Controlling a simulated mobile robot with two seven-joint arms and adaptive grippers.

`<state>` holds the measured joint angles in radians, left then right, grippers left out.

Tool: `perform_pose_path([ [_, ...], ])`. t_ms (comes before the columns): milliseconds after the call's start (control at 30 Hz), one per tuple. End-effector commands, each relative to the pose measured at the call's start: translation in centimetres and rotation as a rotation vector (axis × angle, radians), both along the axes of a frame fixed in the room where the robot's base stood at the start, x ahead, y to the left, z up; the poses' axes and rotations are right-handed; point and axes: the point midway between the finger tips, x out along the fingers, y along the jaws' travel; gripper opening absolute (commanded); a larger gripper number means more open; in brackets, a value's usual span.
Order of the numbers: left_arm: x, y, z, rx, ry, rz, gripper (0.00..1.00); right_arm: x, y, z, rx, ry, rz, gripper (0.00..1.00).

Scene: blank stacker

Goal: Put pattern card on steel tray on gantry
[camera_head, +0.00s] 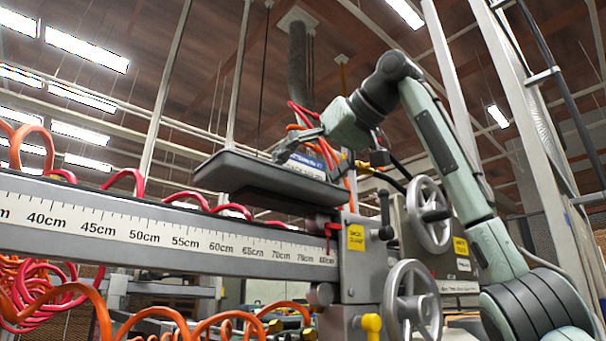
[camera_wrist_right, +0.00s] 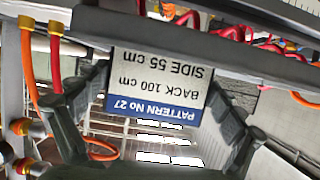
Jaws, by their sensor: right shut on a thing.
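The pattern card (camera_head: 307,167) is white with a blue band and black print. In the right wrist view the card (camera_wrist_right: 160,88) appears upside down, reading "PATTERN No 27", "BACK 100 cm", "SIDE 55 cm". My right gripper (camera_head: 298,145) is shut on it, with a finger at each side in the wrist view. The dark steel tray (camera_head: 228,170) sits on the gantry (camera_head: 180,236), near the right end of its scale. The card is at the tray's right part, tilted, its lower part hidden by the tray rim. I cannot tell whether it touches the tray. My left gripper is out of view.
Red and orange coiled hoses (camera_head: 35,150) run behind and below the gantry beam. Handwheels (camera_head: 428,214) and a yellow label (camera_head: 356,238) stand just right of the tray. Hoses also hang close behind the card. The tray's left part is bare.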

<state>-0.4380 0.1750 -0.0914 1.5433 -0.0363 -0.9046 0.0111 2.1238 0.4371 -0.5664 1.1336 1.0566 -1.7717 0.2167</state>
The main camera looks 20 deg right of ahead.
Motion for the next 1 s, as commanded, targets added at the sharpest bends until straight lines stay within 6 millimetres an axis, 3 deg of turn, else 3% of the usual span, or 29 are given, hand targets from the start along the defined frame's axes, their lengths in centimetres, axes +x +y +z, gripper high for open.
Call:
perform_pose_path([
  [400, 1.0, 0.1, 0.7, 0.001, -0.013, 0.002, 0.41, 0.0, 0.0, -0.3, -0.001, -0.001, 0.0, 0.62],
  [433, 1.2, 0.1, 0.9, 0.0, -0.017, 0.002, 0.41, 0.0, 0.0, -0.3, -0.001, 0.0, 0.0, 0.95],
  [467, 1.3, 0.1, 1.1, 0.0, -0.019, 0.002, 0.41, 0.0, 0.0, -0.3, -0.001, 0.0, 0.0, 0.99],
  [933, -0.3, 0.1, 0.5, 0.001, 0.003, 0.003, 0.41, 0.0, 0.0, 0.2, -0.001, 0.0, 0.0, 1.0],
  [1000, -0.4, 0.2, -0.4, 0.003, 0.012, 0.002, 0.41, -0.9, -0.3, 0.5, 0.001, -0.004, 0.0, 1.0],
])
